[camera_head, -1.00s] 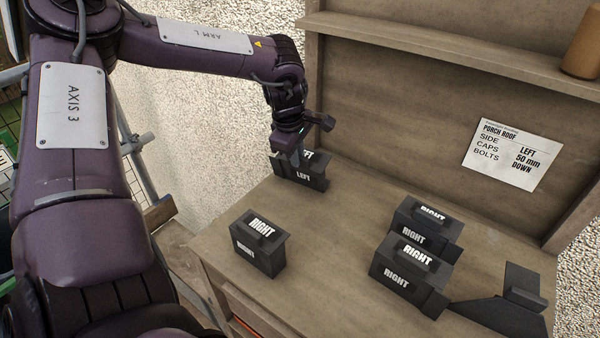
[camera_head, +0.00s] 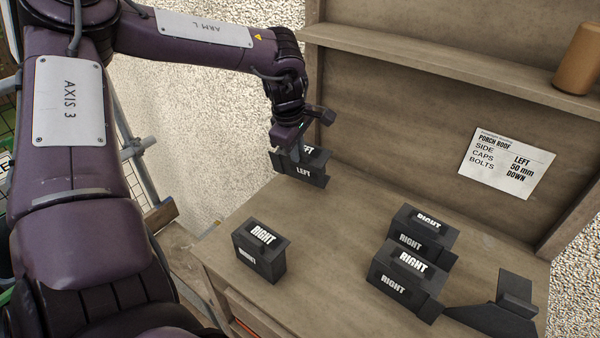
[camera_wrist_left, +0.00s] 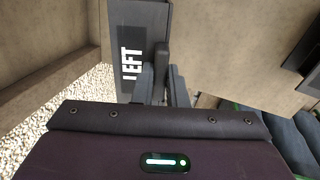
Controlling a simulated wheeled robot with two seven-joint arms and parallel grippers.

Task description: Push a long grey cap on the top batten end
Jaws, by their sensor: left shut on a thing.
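A dark grey cap marked LEFT (camera_head: 307,173) hangs in my left gripper (camera_head: 304,152) at the far left of the bench. The gripper is shut on the ridge on the cap's top. The cap looks a little above the bench top. In the left wrist view the cap's face with its LEFT lettering (camera_wrist_left: 139,50) shows beyond the fingers (camera_wrist_left: 160,82). No batten end shows in these frames. My right gripper is not in view.
A cap marked RIGHT (camera_head: 262,257) stands on the bench (camera_head: 335,255). Two more RIGHT caps (camera_head: 400,282) stand further right. An unlettered dark wedge-ended piece (camera_head: 500,312) lies at the right. A notice (camera_head: 507,162) reads side LEFT, caps 50 mm, bolts DOWN. A brown cylinder (camera_head: 579,62) stands on the shelf.

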